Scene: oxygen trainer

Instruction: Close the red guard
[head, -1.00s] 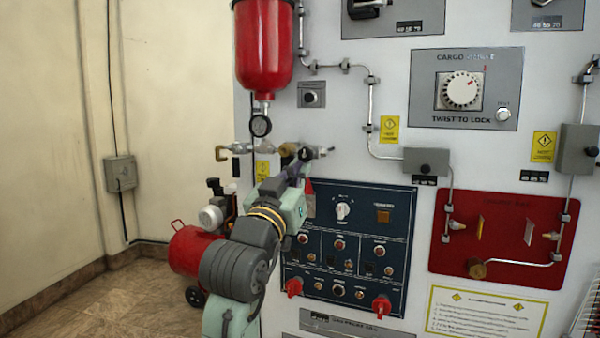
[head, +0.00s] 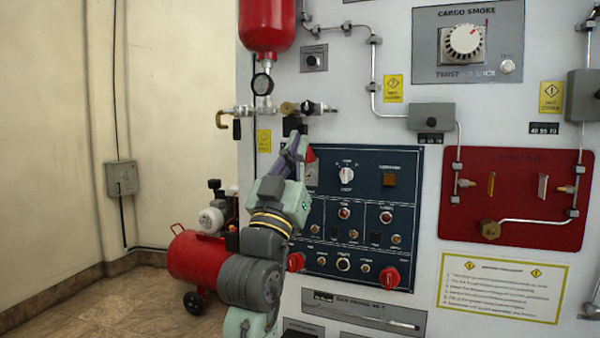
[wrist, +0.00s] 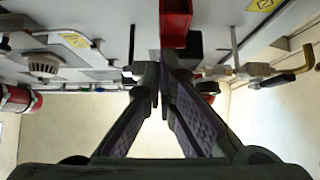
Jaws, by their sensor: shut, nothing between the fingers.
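The red guard (head: 310,155) shows in the head view as a small red piece at the upper left of the dark blue panel (head: 335,215), standing out from a grey plate. Part of it is behind my gripper (head: 296,137). In the wrist view a red box-like part, apparently the guard (wrist: 175,22), is at the top centre. My gripper (wrist: 161,68) is shut and empty, its fingertips meeting just below that red part. In the head view it points upward, just left of the guard. I cannot tell whether they touch.
Pipe fittings and a valve (head: 290,108) sit just above my gripper. A red cylinder (head: 266,25) hangs above them. A red compressor tank (head: 196,263) stands on the floor at left.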

